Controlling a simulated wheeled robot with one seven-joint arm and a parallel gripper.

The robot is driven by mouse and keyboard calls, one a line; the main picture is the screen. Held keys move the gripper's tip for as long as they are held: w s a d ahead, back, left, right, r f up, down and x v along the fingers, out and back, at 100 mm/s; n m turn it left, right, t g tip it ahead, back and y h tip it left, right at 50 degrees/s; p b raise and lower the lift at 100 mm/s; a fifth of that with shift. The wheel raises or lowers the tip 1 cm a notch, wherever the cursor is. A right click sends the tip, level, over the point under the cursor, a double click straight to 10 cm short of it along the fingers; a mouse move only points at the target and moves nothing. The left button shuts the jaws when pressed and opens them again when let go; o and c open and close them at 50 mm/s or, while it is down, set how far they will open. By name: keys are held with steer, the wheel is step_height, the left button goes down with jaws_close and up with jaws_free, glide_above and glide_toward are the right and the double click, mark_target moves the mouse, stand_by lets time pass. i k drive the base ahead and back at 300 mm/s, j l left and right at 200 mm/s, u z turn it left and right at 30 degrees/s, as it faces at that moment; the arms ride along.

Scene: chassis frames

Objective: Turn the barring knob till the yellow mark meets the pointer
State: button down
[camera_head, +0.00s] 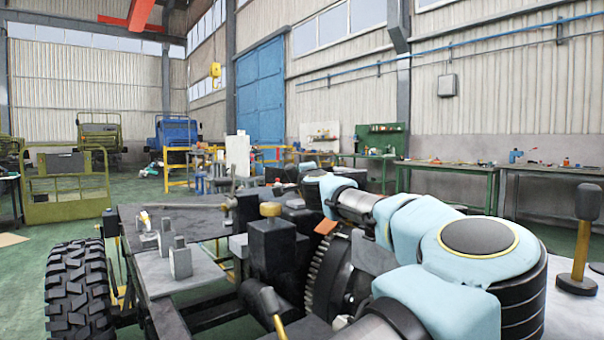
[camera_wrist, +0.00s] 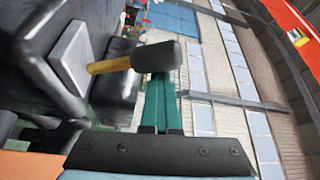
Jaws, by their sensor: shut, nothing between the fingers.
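My gripper (camera_wrist: 168,106) shows in the wrist view as two teal fingers side by side, shut and empty. A dark rounded head on a yellow shaft (camera_wrist: 108,66) crosses their far ends; I cannot tell whether it touches them, or whether it is the barring knob. In the head view my arm reaches over the engine and its gripper end is hidden. A dark toothed ring gear (camera_head: 316,278) stands upright beside my arm. A small orange tab (camera_head: 326,227) sits above it, possibly the pointer. No yellow mark on the gear can be made out.
The chassis has a flat grey plate (camera_head: 165,272) with upright blocks and a large tyre (camera_head: 80,292) at the left. A black block with a brass cap (camera_head: 270,210) stands left of the gear. Workbenches line the back wall.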

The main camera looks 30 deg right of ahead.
mark_target(270, 210)
steer(key=k+j, duration=0.2)
steer(key=k, duration=0.2)
steer(key=k+j, duration=0.15)
steer(key=k, duration=0.25)
